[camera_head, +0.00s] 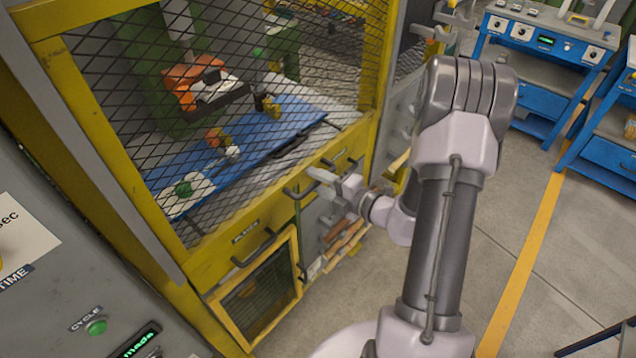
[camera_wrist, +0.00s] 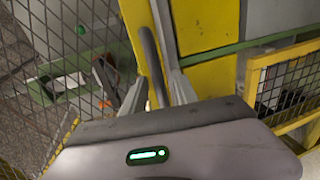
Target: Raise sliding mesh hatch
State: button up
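The mesh hatch is a large dark wire-mesh panel (camera_head: 210,110) in a yellow frame on the machine's front, and it covers the work space. Mesh also shows in the wrist view (camera_wrist: 50,50). Dark bar handles sit along the yellow bottom rail; one handle (camera_head: 299,192) is close to my gripper (camera_head: 330,181). In the wrist view a dark handle bar (camera_wrist: 149,58) runs between the fingers of my gripper (camera_wrist: 152,70), in front of yellow metal. The fingers stand apart. I cannot tell whether they touch the bar.
A smaller yellow-framed mesh door (camera_head: 258,297) is below the rail at left. A grey control panel (camera_head: 50,270) stands at the near left. Stacked wood pieces (camera_head: 345,240) lie under the rail. Blue benches (camera_head: 560,70) stand at right beyond open floor with a yellow line (camera_head: 530,240).

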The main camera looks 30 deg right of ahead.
grip_shut()
dwell(1.4)
